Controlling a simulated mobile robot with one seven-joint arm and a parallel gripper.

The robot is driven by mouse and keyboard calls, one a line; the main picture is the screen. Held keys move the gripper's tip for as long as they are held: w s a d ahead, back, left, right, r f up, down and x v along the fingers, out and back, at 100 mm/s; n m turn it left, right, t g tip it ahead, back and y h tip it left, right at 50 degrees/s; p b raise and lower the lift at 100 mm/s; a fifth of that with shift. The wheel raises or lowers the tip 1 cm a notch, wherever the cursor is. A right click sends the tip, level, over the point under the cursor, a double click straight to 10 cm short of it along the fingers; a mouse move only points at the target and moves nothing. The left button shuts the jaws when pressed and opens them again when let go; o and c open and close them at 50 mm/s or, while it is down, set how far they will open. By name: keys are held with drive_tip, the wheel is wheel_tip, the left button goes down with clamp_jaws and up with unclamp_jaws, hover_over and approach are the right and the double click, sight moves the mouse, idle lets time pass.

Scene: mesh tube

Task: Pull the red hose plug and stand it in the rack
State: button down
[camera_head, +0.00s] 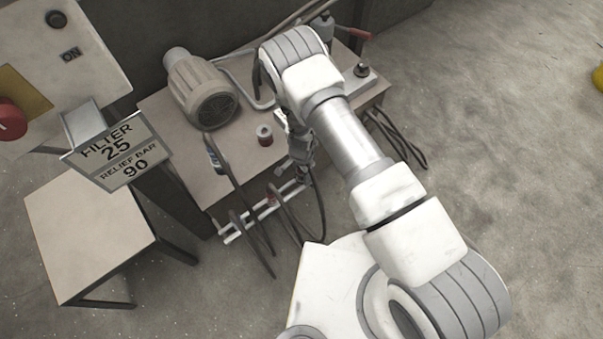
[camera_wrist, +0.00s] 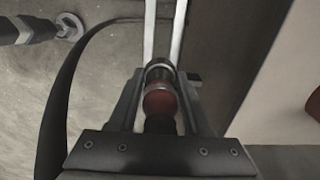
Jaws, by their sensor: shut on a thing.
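The red hose plug (camera_wrist: 160,101), a red body with a metal collar at its far end, sits between the two fingers of my gripper (camera_wrist: 163,80) in the wrist view. The gripper is shut on it. In the head view my gripper (camera_head: 301,160) hangs below my arm at the bench's front edge, and its fingers are hard to make out. The rack (camera_head: 233,231) has pale rails along the front of the bench; two pale rails (camera_wrist: 178,32) show beyond the plug in the wrist view. I cannot tell whether the plug touches them.
The bench (camera_head: 160,118) carries a motor (camera_head: 200,88) and a small red-banded can (camera_head: 264,135). Dark hoses (camera_head: 262,235) hang at the rack; one dark hose (camera_wrist: 58,110) curves left of my gripper. A side table (camera_head: 85,225) and a sign (camera_head: 118,155) stand left.

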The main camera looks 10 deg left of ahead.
drive_tip(key=shift+f+b, duration=0.75)
drive_tip(key=shift+f, duration=0.1)
idle(0.6)
drive_tip(key=shift+c, duration=1.3)
unclamp_jaws()
wheel_tip(320, 180, up, 17)
drive_tip(key=p, duration=0.5)
drive_tip(key=shift+r+p, duration=0.2)
drive_tip(key=shift+p, duration=0.2)
drive_tip(key=shift+r, duration=0.1)
